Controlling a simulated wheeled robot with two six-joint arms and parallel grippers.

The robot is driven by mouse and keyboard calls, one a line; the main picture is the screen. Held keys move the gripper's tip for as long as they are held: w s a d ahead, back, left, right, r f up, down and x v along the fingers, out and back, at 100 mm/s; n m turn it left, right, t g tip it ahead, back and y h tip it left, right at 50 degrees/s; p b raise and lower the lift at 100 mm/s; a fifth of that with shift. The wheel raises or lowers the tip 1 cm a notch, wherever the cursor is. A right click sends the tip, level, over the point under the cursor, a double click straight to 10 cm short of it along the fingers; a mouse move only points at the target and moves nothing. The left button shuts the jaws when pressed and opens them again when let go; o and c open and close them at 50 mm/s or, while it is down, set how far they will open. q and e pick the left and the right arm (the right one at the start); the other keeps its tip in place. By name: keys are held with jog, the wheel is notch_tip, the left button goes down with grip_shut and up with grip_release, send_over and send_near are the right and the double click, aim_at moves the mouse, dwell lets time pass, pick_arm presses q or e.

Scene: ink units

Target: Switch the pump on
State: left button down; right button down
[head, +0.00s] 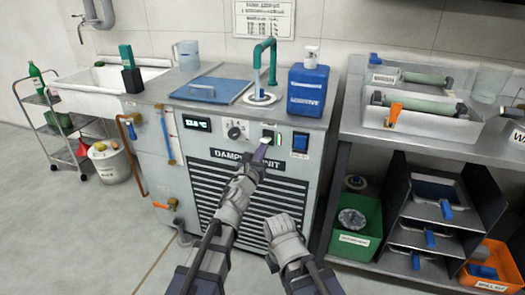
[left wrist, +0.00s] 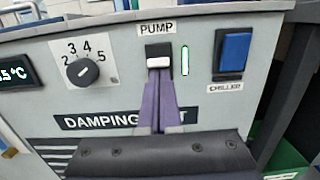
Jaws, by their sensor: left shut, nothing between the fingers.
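The damping unit (head: 250,187) is a grey cabinet with a dark louvred front. Its pump switch (left wrist: 158,49) is a dark rocker under a PUMP label (left wrist: 157,28). A green indicator strip (left wrist: 185,60) right of the switch is lit. My left gripper (head: 263,147) is shut and empty, and its purple fingers (left wrist: 158,95) reach the switch's lower part. A pale patch shows at the fingertips, and I cannot tell whether they press or only touch. My right gripper (head: 282,232) is low in front of the cabinet; its fingers cannot be made out.
A blue chiller switch (left wrist: 235,52) is right of the pump switch. A numbered dial (left wrist: 83,71) and a temperature display (head: 197,124) are to the left. A blue bottle (head: 307,90) and a green tap (head: 265,62) stand on top. A shelf bench (head: 420,135) stands to the right.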

pick_arm(q)
jog(key=shift+f, duration=0.1)
jog(key=v, duration=0.7)
jog(key=shift+s+b, duration=0.35)
jog(key=shift+s, duration=0.1)
jog(key=shift+a, duration=0.15)
